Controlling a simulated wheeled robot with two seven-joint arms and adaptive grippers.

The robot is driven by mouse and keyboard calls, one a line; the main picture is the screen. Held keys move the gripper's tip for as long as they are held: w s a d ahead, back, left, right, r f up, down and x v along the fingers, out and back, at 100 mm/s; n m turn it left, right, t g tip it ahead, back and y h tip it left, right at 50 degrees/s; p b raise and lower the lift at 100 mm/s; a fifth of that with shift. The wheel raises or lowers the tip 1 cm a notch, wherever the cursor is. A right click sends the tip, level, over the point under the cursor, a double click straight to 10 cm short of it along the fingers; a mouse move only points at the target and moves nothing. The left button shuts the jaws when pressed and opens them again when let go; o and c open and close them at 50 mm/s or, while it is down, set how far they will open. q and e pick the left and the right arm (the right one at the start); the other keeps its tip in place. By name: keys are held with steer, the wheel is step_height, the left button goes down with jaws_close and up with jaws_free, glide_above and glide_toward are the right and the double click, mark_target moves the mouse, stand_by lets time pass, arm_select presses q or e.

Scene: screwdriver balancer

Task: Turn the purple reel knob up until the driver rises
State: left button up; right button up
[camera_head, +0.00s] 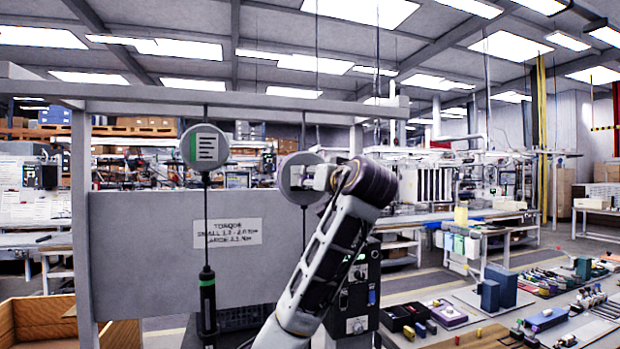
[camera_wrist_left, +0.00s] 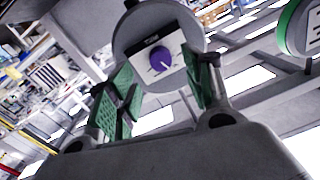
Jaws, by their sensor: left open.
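The grey round reel (camera_head: 292,172) hangs under the overhead beam, partly covered by my left arm. In the left wrist view the reel (camera_wrist_left: 135,28) shows a white plate with the purple knob (camera_wrist_left: 161,58), which has a pale pointer mark. My left gripper (camera_head: 322,178) is in front of this reel. In the wrist view its green-padded fingers (camera_wrist_left: 165,78) are spread open, with the knob between them and apparently untouched. A thin cable runs down from the reel; its driver is hidden behind my arm. My right gripper is not in view.
A second reel with a green edge (camera_head: 205,147) hangs to the left, with a green-and-black driver (camera_head: 207,300) below it. A grey panel with a torque sign (camera_head: 228,233) stands behind. The overhead beam (camera_head: 240,98) spans above. A tool-covered table (camera_head: 465,333) lies at right.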

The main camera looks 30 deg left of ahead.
arm_select(q)
steer(key=p+x, duration=0.1)
steer(key=x, duration=0.4)
steer(key=shift+w+a, duration=0.25)
steer(key=shift+a, duration=0.05)
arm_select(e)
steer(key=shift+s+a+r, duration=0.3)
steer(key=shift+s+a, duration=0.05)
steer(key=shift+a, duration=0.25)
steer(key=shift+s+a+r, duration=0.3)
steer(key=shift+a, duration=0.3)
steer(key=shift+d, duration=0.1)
arm_select(q)
steer(key=shift+c, duration=0.4)
steer(key=c, duration=0.9)
steer(key=shift+c, duration=0.2)
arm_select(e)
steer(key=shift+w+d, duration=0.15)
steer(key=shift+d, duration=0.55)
